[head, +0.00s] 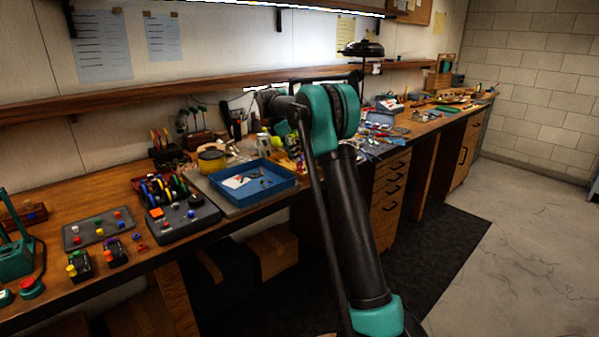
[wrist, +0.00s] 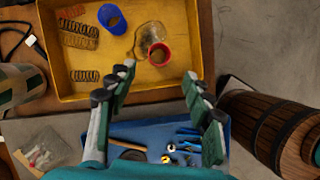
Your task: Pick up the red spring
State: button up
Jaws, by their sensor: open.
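In the wrist view, a yellow tray (wrist: 142,96) holds small parts. A short red round piece (wrist: 159,54) with an open middle lies right of centre in it; I cannot tell whether it is a spring. Coil springs lie at the tray's left: orange-brown ones (wrist: 79,28) above and a darker one (wrist: 84,76) below. Height above the tray cannot be judged. In the head view my arm hides much of the bench, and I cannot make out the gripper.
A blue tray (wrist: 135,131) with tools is below, partly behind my fingers. A wooden barrel (wrist: 275,130) stands at the right. The head view shows a cluttered bench, a blue tray (head: 286,190) and a shelf (head: 130,103).

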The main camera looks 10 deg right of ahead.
jog(key=shift+x, duration=3.5)
jog(key=shift+w+d, duration=0.1)
jog(key=shift+w, duration=0.1)
jog(key=c, duration=0.9)
